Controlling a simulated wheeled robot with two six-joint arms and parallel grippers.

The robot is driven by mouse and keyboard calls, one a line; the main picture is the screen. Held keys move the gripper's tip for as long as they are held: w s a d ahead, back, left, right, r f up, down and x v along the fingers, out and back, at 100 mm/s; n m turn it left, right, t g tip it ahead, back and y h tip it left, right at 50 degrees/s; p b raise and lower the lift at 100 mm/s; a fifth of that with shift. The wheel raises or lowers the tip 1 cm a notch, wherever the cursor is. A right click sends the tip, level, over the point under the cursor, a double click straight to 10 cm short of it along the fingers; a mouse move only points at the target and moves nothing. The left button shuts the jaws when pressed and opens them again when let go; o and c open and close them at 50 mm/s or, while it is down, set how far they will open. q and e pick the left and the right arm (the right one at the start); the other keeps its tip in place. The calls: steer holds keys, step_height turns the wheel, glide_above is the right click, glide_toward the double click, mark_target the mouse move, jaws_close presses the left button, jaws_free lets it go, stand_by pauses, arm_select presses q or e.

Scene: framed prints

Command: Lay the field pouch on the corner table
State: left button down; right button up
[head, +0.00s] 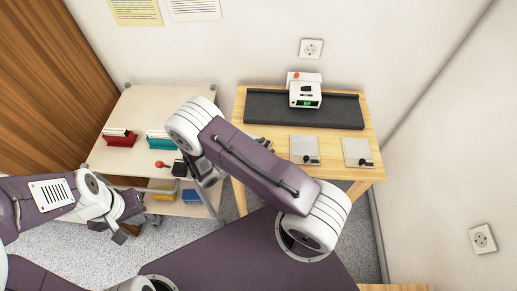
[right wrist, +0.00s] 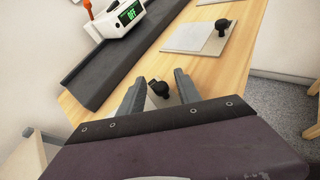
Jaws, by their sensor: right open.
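No object is clearly recognisable as the field pouch. Flat pale pads with black knobs lie on the wooden table (head: 246,108): a middle pad (head: 304,146) and a right pad (head: 357,149). Another pad (right wrist: 182,98) with a black knob (right wrist: 160,88) is near the table's left end, mostly hidden by my right arm in the head view. My right gripper (right wrist: 159,92) is open, and that knob shows between its fingers; I cannot tell how far above it they are. My left gripper (head: 127,220) appears open and empty, low at the left. I cannot tell which surface is the corner table.
A white device (head: 305,92) with a green display stands on a dark strip (head: 340,112) at the table's back. A pale shelf unit (head: 140,98) at left carries a red box (head: 119,140), a teal box (head: 157,143) and a red-knobbed item (head: 161,164). Walls close off the back and right.

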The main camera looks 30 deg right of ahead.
steer(key=v, duration=1.2)
steer(key=shift+f, duration=0.1)
steer(key=s+d+r+m+g+y, duration=0.1)
steer(key=s+r+m+y, duration=0.1)
steer(key=m+y, duration=0.4)
steer(key=s+d+r+m+y, duration=0.2)
steer(key=s+m+y, duration=0.3)
steer(key=m, duration=0.7)
steer(key=shift+d+r+m+g+y, duration=0.35)
steer(key=shift+r+y, duration=0.4)
steer(key=shift+y, duration=0.45)
steer(key=shift+r, duration=0.1)
